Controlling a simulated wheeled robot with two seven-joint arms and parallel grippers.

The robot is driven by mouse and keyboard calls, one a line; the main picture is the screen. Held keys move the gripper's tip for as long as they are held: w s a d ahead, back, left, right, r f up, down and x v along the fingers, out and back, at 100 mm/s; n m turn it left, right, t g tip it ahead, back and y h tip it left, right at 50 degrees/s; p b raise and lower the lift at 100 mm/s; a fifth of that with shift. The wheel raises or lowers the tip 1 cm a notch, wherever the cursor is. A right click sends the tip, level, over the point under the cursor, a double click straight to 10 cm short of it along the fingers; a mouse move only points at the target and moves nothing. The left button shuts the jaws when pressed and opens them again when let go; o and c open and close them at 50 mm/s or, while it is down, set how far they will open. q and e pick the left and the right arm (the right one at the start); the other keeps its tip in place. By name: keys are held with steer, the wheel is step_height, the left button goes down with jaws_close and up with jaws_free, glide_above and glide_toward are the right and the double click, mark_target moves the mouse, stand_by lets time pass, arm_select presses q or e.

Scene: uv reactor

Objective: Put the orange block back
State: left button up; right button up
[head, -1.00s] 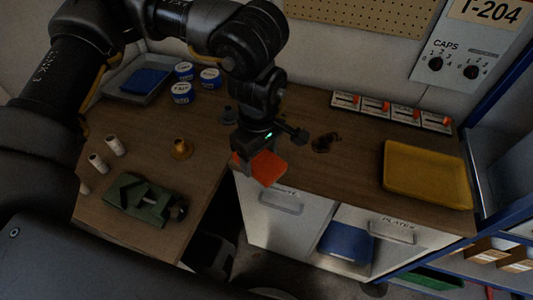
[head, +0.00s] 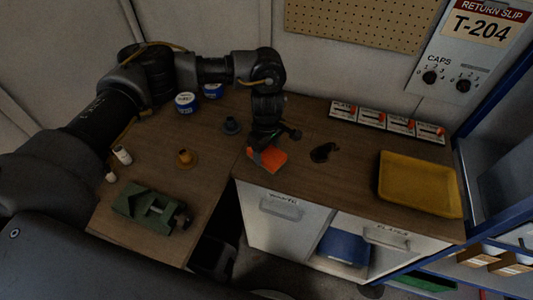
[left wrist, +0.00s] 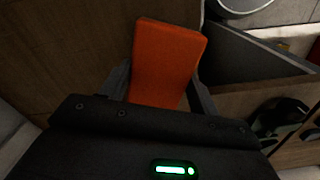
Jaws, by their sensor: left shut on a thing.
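The orange block (head: 269,157) is a flat orange slab held by my left gripper (head: 266,146) near the front edge of the wooden bench, above the cabinet with drawers. In the left wrist view the block (left wrist: 167,62) sits between the two dark fingers of my left gripper (left wrist: 160,92), which are shut on it. Whether its underside touches the bench top cannot be told. My right gripper is not in view.
A yellow tray (head: 420,184) lies at the right of the bench. A dark object (head: 322,152) lies right of the block. A green vise (head: 152,209), a brass part (head: 185,158) and blue-white tins (head: 186,103) stand left.

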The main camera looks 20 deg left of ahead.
mark_target(267, 157)
arm_select(q)
steer(key=shift+w+f, duration=0.25)
steer(key=shift+f, duration=0.2)
steer(key=shift+f+p, duration=0.75)
steer(key=shift+f, duration=0.15)
steer(key=shift+a+f, duration=0.1)
steer(key=shift+f, duration=0.45)
steer(key=shift+f, duration=0.15)
steer(key=o, duration=0.9)
